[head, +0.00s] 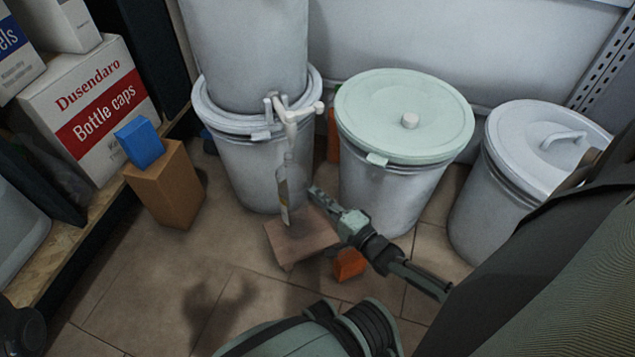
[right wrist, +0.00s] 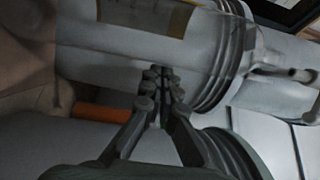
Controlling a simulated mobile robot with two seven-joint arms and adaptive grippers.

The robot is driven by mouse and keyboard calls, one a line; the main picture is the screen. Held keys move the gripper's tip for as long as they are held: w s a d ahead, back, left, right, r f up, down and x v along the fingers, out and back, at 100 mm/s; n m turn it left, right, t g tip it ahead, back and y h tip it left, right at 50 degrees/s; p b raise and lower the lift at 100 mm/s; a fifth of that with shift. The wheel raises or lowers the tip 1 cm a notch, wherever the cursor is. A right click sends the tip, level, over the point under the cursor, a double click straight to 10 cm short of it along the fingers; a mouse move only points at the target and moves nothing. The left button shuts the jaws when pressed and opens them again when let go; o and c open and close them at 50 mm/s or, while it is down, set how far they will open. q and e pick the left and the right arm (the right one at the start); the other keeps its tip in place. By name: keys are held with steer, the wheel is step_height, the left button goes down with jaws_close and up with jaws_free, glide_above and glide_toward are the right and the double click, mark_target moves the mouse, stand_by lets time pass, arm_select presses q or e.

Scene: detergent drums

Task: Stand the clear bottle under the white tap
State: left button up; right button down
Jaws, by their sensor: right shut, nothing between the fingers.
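The clear bottle (head: 283,204), with a yellowish label, stands about upright on a brown block (head: 305,243) in the head view. Its neck is just below the white tap (head: 290,114), which sticks out from the stacked drums. Whether the mouth lines up exactly with the spout I cannot tell. My right gripper (head: 316,193) is shut and empty, just right of the bottle. In the right wrist view the closed fingertips (right wrist: 158,75) lie beside the clear bottle (right wrist: 120,45), which runs sideways across that picture. My left gripper does not show.
A lidded drum (head: 405,110) stands right of the tap, with another lidded drum (head: 545,150) farther right. An orange block (head: 348,265) lies near the brown block. At left, a blue box (head: 139,143) sits on a cardboard box (head: 165,190). The floor at front left is clear.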

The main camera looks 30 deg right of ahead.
steer(key=shift+r, duration=2.45)
